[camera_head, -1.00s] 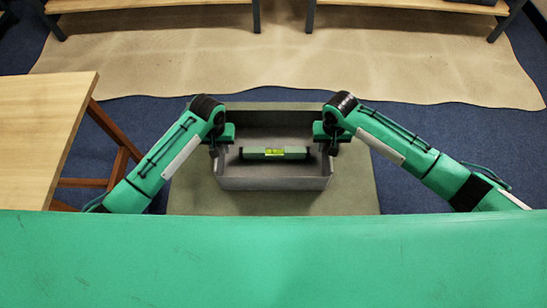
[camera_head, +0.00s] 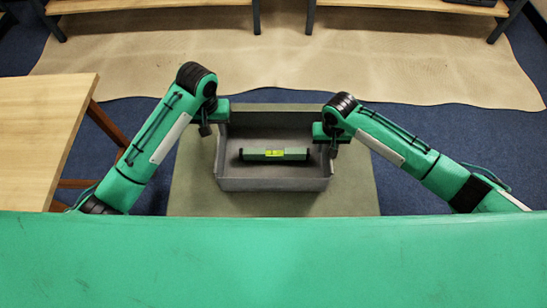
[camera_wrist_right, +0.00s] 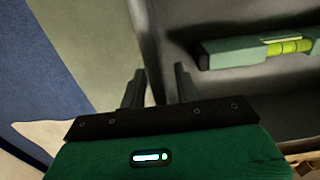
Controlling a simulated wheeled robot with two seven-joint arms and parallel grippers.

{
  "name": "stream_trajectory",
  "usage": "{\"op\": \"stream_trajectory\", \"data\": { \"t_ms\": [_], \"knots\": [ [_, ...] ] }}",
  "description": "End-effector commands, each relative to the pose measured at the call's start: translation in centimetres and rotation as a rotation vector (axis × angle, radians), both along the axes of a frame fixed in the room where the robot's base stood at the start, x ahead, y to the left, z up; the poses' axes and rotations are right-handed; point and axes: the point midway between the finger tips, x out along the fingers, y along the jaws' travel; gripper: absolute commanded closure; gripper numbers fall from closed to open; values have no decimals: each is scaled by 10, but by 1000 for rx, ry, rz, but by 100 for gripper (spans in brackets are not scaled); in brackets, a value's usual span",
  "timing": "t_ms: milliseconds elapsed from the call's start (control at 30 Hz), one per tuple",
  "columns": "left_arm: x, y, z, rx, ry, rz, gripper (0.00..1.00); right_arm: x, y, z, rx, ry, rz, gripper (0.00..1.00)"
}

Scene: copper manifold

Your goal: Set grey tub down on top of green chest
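The grey tub (camera_head: 275,184) appears to rest upright on the flat olive-green top of the green chest (camera_head: 355,190), towards its back. It also shows in the right wrist view (camera_wrist_right: 210,110). A green spirit level (camera_head: 274,154) lies inside the tub. My left gripper (camera_head: 204,129) is beside and above the tub's left wall, apart from it; its finger gap is not clear. My right gripper (camera_wrist_right: 158,88) is open at the tub's right wall, one finger on each side, with a gap showing at the inner finger. Whether the fingers touch the wall is hard to tell.
A light wooden table (camera_head: 40,130) stands at the left, close to my left arm. A beige mat (camera_head: 290,60) lies on the blue carpet behind the chest. Wooden shelves (camera_head: 150,4) stand at the far edge. Chest top is bare around the tub's sides and front.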

Motion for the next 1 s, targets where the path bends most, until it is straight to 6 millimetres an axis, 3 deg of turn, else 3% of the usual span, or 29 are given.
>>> {"op": "stream_trajectory", "data": {
  "t_ms": [233,700,1000],
  "knots": [
    [0,0,8,-1,0,0,68,1,0,17,2,-3,1,68],
    [0,0,8,-1,0,0,68,1,0,106,1,-2,0,68],
    [0,0,8,0,0,0,68,0,0,120,0,0,0,68]
  ]
}}
